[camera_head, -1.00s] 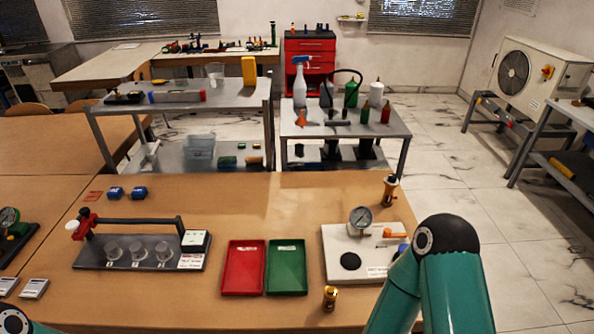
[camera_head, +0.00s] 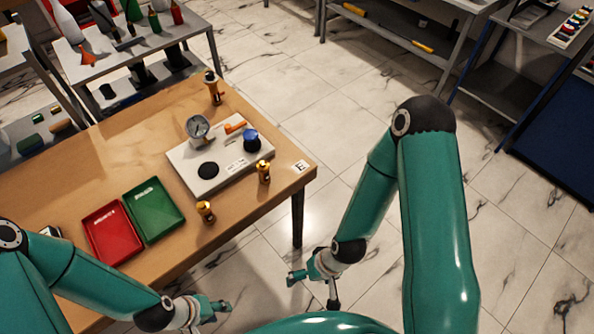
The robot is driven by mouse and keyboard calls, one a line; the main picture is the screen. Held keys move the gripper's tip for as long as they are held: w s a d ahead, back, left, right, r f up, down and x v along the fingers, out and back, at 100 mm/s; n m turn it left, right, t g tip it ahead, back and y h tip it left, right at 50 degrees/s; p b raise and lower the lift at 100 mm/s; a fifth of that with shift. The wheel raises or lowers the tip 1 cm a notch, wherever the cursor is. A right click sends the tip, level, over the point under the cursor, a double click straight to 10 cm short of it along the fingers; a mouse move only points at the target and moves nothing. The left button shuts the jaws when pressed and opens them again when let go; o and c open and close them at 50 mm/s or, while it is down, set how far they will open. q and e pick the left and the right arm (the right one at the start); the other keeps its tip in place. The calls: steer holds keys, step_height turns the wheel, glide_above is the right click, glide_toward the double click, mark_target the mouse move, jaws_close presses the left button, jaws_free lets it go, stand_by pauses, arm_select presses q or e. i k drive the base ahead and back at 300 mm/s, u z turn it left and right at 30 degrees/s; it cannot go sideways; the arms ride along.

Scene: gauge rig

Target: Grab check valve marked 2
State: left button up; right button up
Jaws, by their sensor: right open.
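Three brass valve-like fittings stand on the wooden table in the head view. One brass fitting (camera_head: 213,90) is at the back behind the gauge board, one brass fitting (camera_head: 263,172) is by the board's right front corner, and one brass fitting (camera_head: 206,211) is nearer the front edge. No number is readable on any of them. My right gripper (camera_head: 312,290) is open and empty, beyond the table's front right corner and apart from the fittings. My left gripper (camera_head: 214,309) is empty in front of the table edge; its finger opening is unclear.
A pale board (camera_head: 185,158) carries a pressure gauge (camera_head: 199,128), an orange-handled valve (camera_head: 235,127) and a blue cap (camera_head: 251,140). Red (camera_head: 112,235) and green (camera_head: 153,209) trays lie to the left. A white tag (camera_head: 301,167) is at the table corner. Tiled floor is open to the right.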

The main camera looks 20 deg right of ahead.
mark_target(262, 166)
steer(key=z, duration=0.5)
steer(key=i, duration=0.2)
steer(key=u, duration=2.75)
steer(key=k, duration=1.1)
steer(key=z, duration=0.7)
steer(key=i, duration=0.95)
steer(key=z, duration=0.4)
